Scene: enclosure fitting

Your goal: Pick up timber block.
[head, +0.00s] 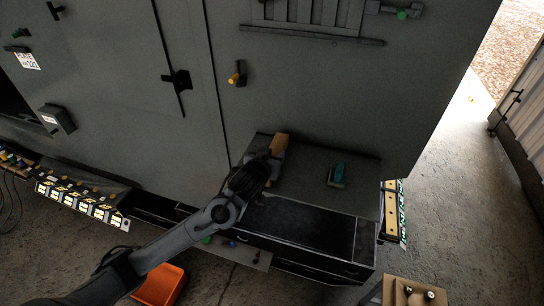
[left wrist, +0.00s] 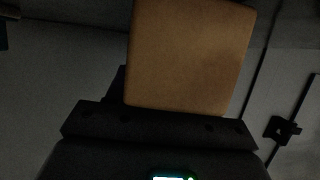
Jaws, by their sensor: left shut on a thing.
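The timber block (head: 279,143) is a light brown wooden block near the grey enclosure wall, over the back left of the work surface. My left gripper (head: 266,163) is at the block, with the arm coming in from the lower left. In the left wrist view the block (left wrist: 190,55) fills the upper middle, rising from the dark gripper (left wrist: 165,120), which is shut on it. The gripper hides the block's lower end. Whether the block touches the surface below cannot be told. My right gripper is not in view.
A teal tool (head: 337,174) stands on the grey work surface (head: 305,185) to the right of the block. A black drawer unit (head: 310,228) is in front. The tall enclosure wall (head: 320,90) rises behind. An orange bin (head: 160,285) sits on the floor at lower left.

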